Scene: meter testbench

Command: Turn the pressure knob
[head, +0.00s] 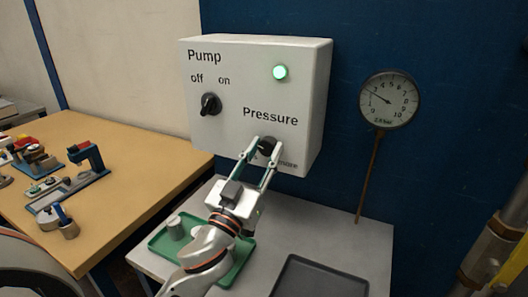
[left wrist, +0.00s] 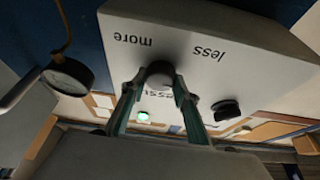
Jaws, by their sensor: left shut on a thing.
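The pressure knob (head: 267,145) is a dark round knob under the word "Pressure" on the white control box (head: 230,75). My left gripper (head: 258,150) is at the box front, shut on the pressure knob with one finger on each side. In the left wrist view the pressure knob (left wrist: 160,74) sits between the two fingertips (left wrist: 157,88), with "more" and "less" lettered beside it. The round gauge (head: 389,99) hangs to the right of the box, its needle pointing to the upper left, near the low numbers. My right gripper is not in view.
The black pump knob (head: 210,104) and a lit green lamp (head: 280,72) are on the same box. Below stand a green tray (head: 160,243) with metal parts and an empty dark tray (head: 318,279). A wooden table (head: 120,130) with tools is at left; pipes (head: 495,250) are at right.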

